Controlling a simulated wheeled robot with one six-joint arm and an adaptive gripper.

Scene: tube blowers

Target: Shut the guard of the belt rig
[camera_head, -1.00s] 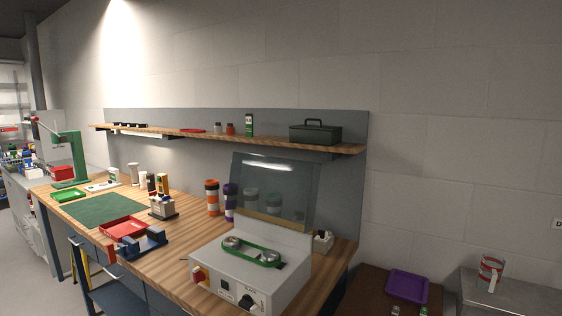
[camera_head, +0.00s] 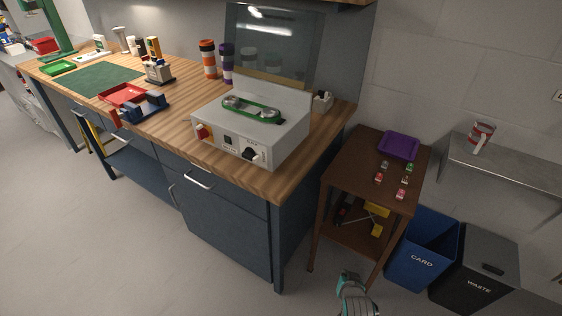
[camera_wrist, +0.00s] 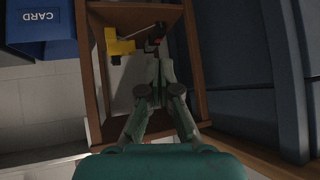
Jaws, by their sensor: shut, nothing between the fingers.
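The belt rig (camera_head: 245,150) is a pale grey box near the right end of the wooden workbench. A green belt (camera_head: 251,109) runs over pulleys on its top, with a red and yellow knob and a black knob on its front. Its clear guard (camera_head: 270,52) stands raised, nearly upright, along the back of the box. My gripper (camera_head: 350,278) is low at the bottom of the head view, well below and right of the rig, apart from it. In the wrist view my gripper (camera_wrist: 159,68) is shut and empty, pointing at a shelf unit; the rig is not in that view.
The brown side table (camera_head: 345,160) bears a purple tray (camera_head: 399,145) and several small items. A blue card bin (camera_head: 424,245) and a dark waste bin (camera_head: 478,265) stand right of it. A blue vise (camera_head: 145,107) sits left of the rig. Open floor lies in front.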

